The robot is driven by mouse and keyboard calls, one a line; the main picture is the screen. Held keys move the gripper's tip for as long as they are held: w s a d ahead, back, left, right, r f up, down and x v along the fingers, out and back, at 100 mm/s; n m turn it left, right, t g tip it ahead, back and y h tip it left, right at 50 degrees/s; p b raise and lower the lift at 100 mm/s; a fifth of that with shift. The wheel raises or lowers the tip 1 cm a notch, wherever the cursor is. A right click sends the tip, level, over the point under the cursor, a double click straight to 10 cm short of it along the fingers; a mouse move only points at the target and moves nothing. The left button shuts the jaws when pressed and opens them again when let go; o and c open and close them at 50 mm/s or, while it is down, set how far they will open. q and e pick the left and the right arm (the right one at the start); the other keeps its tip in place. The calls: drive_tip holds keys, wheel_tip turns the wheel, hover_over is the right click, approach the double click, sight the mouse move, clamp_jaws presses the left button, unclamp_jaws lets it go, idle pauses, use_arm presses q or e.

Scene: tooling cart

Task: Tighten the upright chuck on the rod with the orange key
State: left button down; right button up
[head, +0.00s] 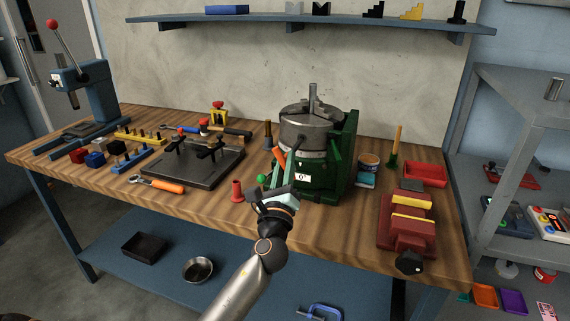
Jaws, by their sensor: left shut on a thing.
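The upright chuck (303,128) is a grey metal cylinder on a green machine (346,150) on the bench. A grey rod (313,98) stands upright out of its top. My left gripper (281,186) is in front of the machine, low and left of the chuck. It is shut on the orange key (280,158), whose orange part shows just above the fingers, near the chuck's lower left side. The fingers and wrist hide the rest of the key. I cannot tell whether the key touches the chuck. My right gripper is not in view.
A dark plate with clamps (190,170) lies farther left. A red vise (407,225) and a tin (368,170) stand right. The front middle bench is clear.

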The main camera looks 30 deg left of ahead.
use_arm(q)
drive_tip(key=shift+w, duration=0.15)
drive_tip(key=shift+w+a, duration=0.2)
drive_tip(key=shift+w, duration=0.4)
idle(0.7)
